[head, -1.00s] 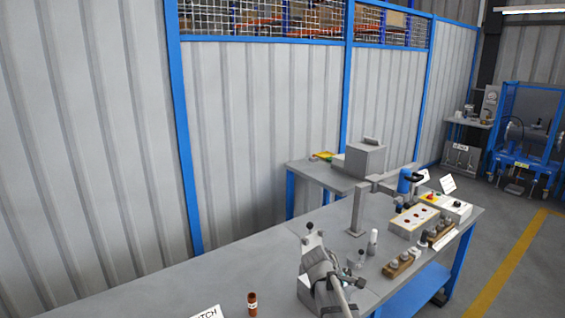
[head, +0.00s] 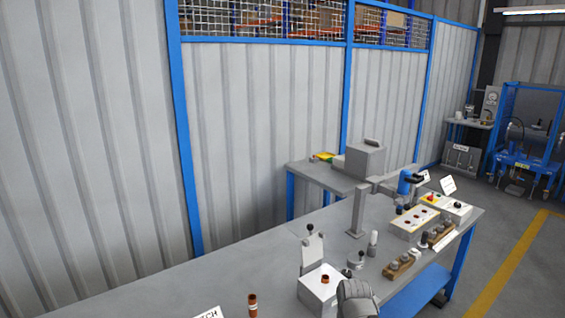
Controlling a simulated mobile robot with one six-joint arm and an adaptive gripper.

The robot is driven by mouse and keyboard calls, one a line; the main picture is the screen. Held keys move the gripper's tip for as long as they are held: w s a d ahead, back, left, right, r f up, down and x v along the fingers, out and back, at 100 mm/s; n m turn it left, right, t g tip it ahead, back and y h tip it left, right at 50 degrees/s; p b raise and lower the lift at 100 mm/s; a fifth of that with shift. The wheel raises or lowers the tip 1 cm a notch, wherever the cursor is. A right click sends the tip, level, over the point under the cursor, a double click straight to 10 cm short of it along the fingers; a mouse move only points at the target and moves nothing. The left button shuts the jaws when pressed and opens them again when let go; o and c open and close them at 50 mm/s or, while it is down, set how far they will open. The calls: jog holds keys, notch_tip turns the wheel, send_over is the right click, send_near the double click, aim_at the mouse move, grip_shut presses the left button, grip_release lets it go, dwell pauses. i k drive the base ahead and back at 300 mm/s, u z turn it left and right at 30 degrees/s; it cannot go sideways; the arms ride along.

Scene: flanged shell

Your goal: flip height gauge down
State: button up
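A grey upright plate (head: 313,252) with a dark knob on its top edge stands at the back of a white block (head: 318,292) on the bench. It looks like the height gauge, standing up, though its hinge is too small to make out. A brown-orange ring-like part (head: 325,279) sits on top of the block, in front of the plate. My gripper's fingers are not visible.
The bench's left stretch is mostly clear.

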aim_at(312, 249)
jog(key=k, duration=1.3)
jog(key=u, duration=0.4)
jog(key=i, duration=1.65)
jog(key=z, duration=0.4)
